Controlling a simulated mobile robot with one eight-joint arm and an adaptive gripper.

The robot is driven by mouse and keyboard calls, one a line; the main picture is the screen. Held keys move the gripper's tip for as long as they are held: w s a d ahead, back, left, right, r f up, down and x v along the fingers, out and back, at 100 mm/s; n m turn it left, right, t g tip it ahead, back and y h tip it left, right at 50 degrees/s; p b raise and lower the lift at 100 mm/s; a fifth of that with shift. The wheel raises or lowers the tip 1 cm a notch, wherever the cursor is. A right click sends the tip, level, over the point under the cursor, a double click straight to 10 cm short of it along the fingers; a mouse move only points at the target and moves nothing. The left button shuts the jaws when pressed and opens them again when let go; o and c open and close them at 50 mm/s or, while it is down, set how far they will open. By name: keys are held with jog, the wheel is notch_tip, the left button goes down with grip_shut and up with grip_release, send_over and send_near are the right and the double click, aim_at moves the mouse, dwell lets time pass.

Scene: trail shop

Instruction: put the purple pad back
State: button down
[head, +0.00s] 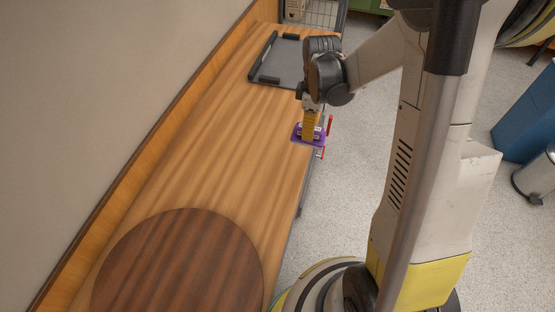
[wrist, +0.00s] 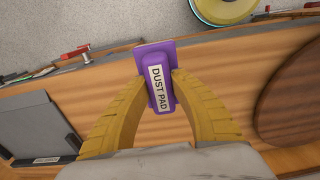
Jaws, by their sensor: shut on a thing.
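The purple pad (wrist: 154,56), with a white label reading "DUST PAD", is between the yellow fingers of my gripper (wrist: 159,83) in the wrist view. My gripper is shut on its raised handle part. In the head view the purple pad (head: 297,139) is at the right edge of the wooden bench (head: 206,150), with my gripper (head: 309,136) over it from above. I cannot tell whether the pad touches the bench top. A grey tray (head: 285,62) with dark raised edges lies at the far end of the bench; its visible floor looks empty.
A round dark wooden board (head: 180,268) lies at the near end of the bench. A red-handled clamp (head: 329,125) is at the bench edge beside the pad. A wire basket (head: 325,14) stands beyond the tray. The bench middle is clear. A blue bin (head: 530,115) stands on the floor at right.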

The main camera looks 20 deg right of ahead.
jog(key=shift+w+a+f, duration=0.15)
jog(key=shift+f, duration=0.4)
jog(key=w+a+f+b, duration=0.1)
jog(key=w+a+f, duration=0.1)
jog(key=a, duration=0.1)
jog(key=w+a+f+b, duration=0.1)
jog(key=w+a+f, duration=0.1)
jog(key=a, duration=0.1)
jog(key=w+a+f+b, duration=0.1)
jog(key=w+a+f, duration=0.1)
jog(key=a, duration=0.1)
jog(key=shift+f+b, duration=0.25)
jog(key=shift+b, duration=0.15)
jog(key=shift+a+f, duration=0.15)
notch_tip(320, 180, down, 4)
jog(key=shift+r+b, duration=0.1)
jog(key=shift+b, duration=0.85)
jog(key=shift+r, duration=0.1)
jog(key=c, duration=1.2)
grip_release()
